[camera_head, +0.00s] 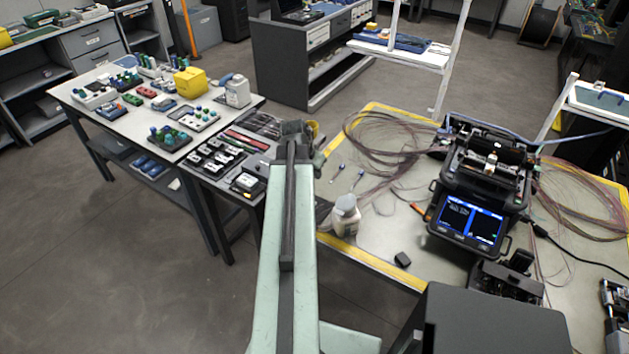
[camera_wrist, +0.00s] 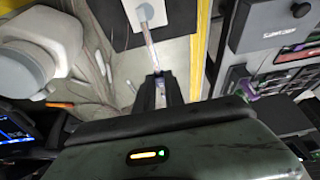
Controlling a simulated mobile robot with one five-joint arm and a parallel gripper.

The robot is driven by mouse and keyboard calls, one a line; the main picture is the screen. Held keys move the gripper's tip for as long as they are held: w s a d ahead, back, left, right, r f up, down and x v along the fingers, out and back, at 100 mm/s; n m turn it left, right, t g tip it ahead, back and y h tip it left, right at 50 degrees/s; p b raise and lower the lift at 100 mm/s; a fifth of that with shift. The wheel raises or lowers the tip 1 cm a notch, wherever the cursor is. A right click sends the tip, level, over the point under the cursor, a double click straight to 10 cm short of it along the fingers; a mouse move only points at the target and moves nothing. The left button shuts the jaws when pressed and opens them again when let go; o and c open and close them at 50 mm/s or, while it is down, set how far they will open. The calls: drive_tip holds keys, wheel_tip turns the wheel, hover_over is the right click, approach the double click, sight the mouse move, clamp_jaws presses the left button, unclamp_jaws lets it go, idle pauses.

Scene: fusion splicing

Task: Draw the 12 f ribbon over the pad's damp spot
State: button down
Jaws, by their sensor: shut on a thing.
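In the wrist view, my gripper (camera_wrist: 158,84) is shut on the near end of a thin, pale ribbon (camera_wrist: 151,50). The ribbon runs from the fingertips up the picture to a white pad (camera_wrist: 130,13) at the top edge. A darker spot (camera_wrist: 146,12) shows on the pad, and the ribbon's far end reaches it. I cannot tell whether the ribbon touches the spot or lies just above it. The pad is cut off by the picture's top edge. In the head view, my arm hides the pad and the held ribbon.
A white bottle (camera_head: 345,214) stands on the yellow-edged bench, close to the gripper; it fills the left of the wrist view (camera_wrist: 40,45). The splicer (camera_head: 478,190) stands farther right among loose fibre coils (camera_head: 385,140). A side table (camera_head: 150,95) with several tools stands left.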

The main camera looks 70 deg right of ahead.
drive_tip(key=shift+f+b, duration=2.85)
drive_tip(key=shift+f+b, duration=0.45)
drive_tip(key=shift+d, duration=0.1)
drive_tip(key=shift+d, duration=0.25)
drive_tip(key=shift+s+d, duration=0.2)
drive_tip(key=shift+d, duration=0.35)
drive_tip(key=shift+s+d, duration=0.15)
drive_tip(key=shift+d, duration=0.4)
drive_tip(key=shift+d, duration=0.25)
drive_tip(key=shift+r, duration=0.1)
wheel_tip(320, 180, up, 5)
drive_tip(key=p, duration=0.5)
